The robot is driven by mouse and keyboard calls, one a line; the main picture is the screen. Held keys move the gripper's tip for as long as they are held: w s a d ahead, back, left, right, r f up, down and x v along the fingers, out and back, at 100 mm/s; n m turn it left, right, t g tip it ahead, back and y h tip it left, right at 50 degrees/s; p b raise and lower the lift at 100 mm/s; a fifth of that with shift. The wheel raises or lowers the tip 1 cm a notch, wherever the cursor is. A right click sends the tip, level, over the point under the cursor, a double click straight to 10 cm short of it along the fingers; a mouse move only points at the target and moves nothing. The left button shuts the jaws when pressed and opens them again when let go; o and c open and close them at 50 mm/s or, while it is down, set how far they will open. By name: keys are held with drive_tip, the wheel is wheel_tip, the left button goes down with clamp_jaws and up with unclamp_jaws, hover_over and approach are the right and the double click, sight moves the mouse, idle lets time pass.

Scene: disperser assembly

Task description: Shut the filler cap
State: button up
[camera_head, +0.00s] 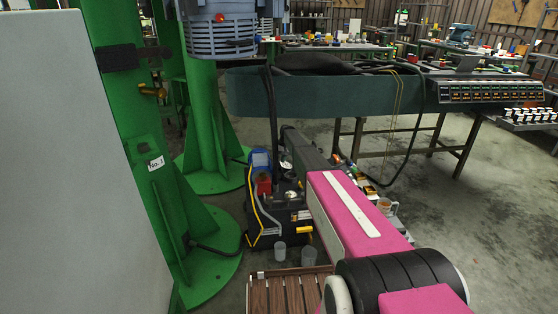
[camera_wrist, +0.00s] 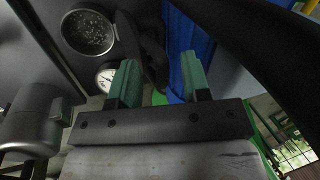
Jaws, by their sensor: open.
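My gripper (camera_wrist: 158,64) shows in the wrist view with its two green fingers apart and nothing clearly held between them. A round metal-rimmed fitting with a speckled, mesh-like inside (camera_wrist: 88,32) lies at the upper left of the wrist view, to the left of the fingers; it may be the filler opening or the filler cap, I cannot tell which. A dark, unclear shape (camera_wrist: 151,45) lies beyond the gap between the fingers. In the head view, the power unit (camera_head: 268,222) stands on the floor, with small metallic round parts on top. The cap's position is unclear there.
A pressure gauge (camera_wrist: 105,79) is close to the left finger. A blue surface (camera_wrist: 190,32) lies beyond the right finger, and a grey cylinder (camera_wrist: 35,120) at lower left. Green columns (camera_head: 208,110) stand left of the unit. A dark green control boom (camera_head: 330,95) hangs behind it.

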clamp_jaws()
